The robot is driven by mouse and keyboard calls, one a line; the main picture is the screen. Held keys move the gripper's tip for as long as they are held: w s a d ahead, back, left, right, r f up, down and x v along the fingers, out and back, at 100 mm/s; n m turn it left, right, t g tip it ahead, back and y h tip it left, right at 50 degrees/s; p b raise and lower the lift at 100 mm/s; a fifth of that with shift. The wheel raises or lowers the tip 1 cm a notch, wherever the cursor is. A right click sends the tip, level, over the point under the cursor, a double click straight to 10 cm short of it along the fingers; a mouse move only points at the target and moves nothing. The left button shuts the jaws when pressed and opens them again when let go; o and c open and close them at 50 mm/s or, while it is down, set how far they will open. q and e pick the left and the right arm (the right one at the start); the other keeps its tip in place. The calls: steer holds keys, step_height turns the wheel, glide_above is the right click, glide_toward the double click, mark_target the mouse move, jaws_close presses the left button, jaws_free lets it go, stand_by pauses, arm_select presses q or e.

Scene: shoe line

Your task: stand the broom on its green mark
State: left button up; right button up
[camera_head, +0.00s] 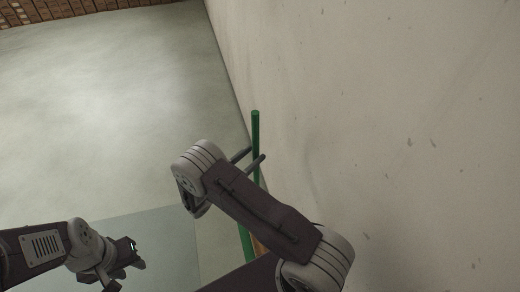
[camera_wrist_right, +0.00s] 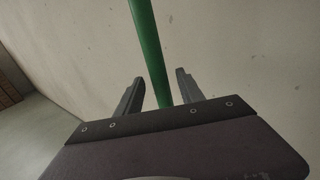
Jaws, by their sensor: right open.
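The broom's green handle (camera_head: 255,124) stands nearly upright close to the wall; a lower stretch of green shows below my right arm. My right gripper (camera_head: 256,156) is open, with one finger on each side of the handle. In the right wrist view the handle (camera_wrist_right: 149,45) runs up between the two separated fingers (camera_wrist_right: 158,88); I cannot tell whether either touches it. A small orange-brown patch (camera_head: 260,246) shows beside the lower handle, mostly hidden by my arm. My left gripper (camera_head: 132,267) is low at the left, away from the broom. I cannot see the green mark.
A pale, speckled wall (camera_head: 400,130) rises just right of the broom. The grey floor (camera_head: 110,110) to the left is open and clear. A blue-grey floor area (camera_head: 165,235) lies between my arms. Brown stacked shapes (camera_head: 60,10) line the far back.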

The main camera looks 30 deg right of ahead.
steer(key=v, duration=0.8)
steer(key=s+d+f+m+g+y, duration=0.1)
steer(key=s+d+m+g+y, duration=0.5)
steer(key=s+m+g+y, duration=0.45)
steer(key=s+a+r+m+t+y, duration=0.2)
steer(key=s+a+m+t+y, duration=0.3)
steer(key=m, duration=0.7)
steer(key=shift+a+y, duration=0.85)
steer(key=shift+y, duration=0.1)
steer(key=shift+t, duration=0.25)
step_height(320, 180, up, 12)
steer(key=p, duration=1.2)
